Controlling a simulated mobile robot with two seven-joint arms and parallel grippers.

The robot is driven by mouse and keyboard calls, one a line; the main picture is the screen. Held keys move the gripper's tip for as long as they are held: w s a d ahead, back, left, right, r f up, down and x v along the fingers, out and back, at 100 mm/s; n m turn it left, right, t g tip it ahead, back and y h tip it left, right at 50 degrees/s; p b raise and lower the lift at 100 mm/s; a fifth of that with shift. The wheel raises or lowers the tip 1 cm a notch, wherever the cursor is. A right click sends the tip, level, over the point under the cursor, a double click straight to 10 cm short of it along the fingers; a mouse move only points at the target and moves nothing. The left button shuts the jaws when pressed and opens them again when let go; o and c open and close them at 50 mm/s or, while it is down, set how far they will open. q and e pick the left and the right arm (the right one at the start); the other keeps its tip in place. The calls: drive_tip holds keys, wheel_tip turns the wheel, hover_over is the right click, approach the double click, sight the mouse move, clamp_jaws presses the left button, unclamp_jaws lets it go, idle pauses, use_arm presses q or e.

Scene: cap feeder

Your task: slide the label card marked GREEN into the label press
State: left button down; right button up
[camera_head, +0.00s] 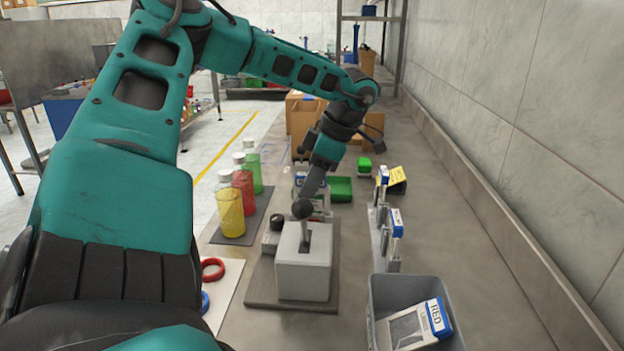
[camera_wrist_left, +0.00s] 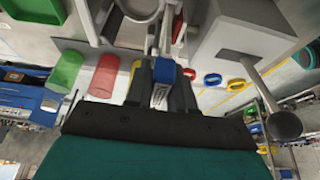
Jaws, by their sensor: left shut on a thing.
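My left gripper (camera_wrist_left: 161,88) is shut on a label card (camera_wrist_left: 160,96) with a blue edge and a white face. Its lettering is too small to read. The card is close to pale metal parts at the top of the wrist view; I cannot tell if it touches them. In the head view my left gripper (camera_head: 313,186) points down just behind the label press (camera_head: 303,273), a grey box with a black-knobbed lever (camera_head: 303,209). The press also shows in the wrist view (camera_wrist_left: 240,38). The lever partly hides the fingertips and card. My right gripper is not in view.
A grey bin (camera_head: 380,300) holds a card marked RED (camera_head: 437,317). Two blue-edged cards (camera_head: 396,222) stand in a rack at right. Yellow, red and green bottles (camera_head: 231,214) stand left of the press. A green tray (camera_head: 341,189) and cardboard boxes lie beyond.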

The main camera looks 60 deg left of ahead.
use_arm(q)
drive_tip(key=shift+f+b, duration=0.7)
drive_tip(key=shift+f, duration=0.4)
drive_tip(key=shift+f, duration=0.15)
drive_tip(key=shift+f+b, duration=0.75)
drive_tip(key=shift+b, duration=0.05)
drive_tip(key=c, duration=0.9)
unclamp_jaws()
drive_tip(key=shift+c, duration=0.3)
drive_tip(key=c, duration=0.3)
